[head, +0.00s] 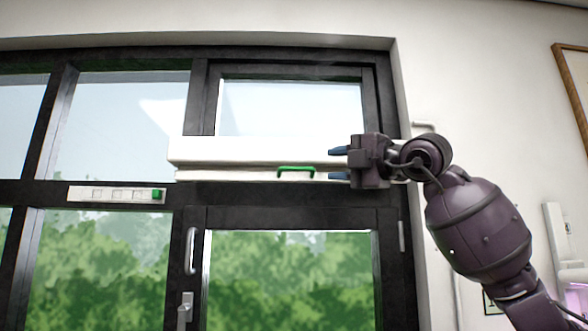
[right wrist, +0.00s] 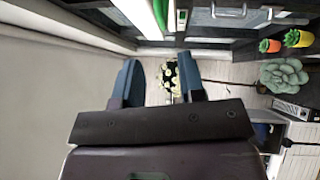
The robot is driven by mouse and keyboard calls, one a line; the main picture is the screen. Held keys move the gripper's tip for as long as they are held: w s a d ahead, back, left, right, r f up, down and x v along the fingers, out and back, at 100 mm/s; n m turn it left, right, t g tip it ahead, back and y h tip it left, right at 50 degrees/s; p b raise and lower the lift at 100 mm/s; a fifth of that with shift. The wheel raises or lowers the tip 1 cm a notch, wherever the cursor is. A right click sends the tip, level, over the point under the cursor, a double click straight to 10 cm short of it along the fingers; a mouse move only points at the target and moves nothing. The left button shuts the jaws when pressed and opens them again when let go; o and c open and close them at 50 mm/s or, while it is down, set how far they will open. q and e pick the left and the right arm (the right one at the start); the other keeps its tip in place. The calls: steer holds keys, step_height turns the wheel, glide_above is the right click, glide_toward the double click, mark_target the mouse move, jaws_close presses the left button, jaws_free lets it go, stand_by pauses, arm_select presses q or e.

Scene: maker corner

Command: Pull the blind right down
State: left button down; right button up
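The blind is a white horizontal housing (head: 250,150) across the window frame, with a thin white bottom bar (head: 230,175) close under it. A green handle (head: 296,172) sits on that bar. My right gripper (head: 338,163) comes in from the right, with its blue fingers pointing left. The fingers are apart, one above the other, at the blind's right end and a short way right of the handle. Nothing is between them. The right wrist view also shows the open fingers (right wrist: 157,65), with a green piece, likely the handle (right wrist: 160,12), at the top edge. My left gripper is not in view.
A white switch strip (head: 115,194) with a green end button is on the dark frame at left. White window handles (head: 190,250) are below the blind. In the right wrist view, potted plants (right wrist: 284,75) stand at right, well below.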

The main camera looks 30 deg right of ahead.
mark_target(300, 169)
steer(key=p+x, duration=0.2)
steer(key=x, duration=0.7)
steer(key=shift+w+p, duration=0.3)
steer(key=shift+p, duration=0.05)
steer(key=shift+x, duration=0.8)
steer(key=shift+f, duration=0.1)
jaws_close()
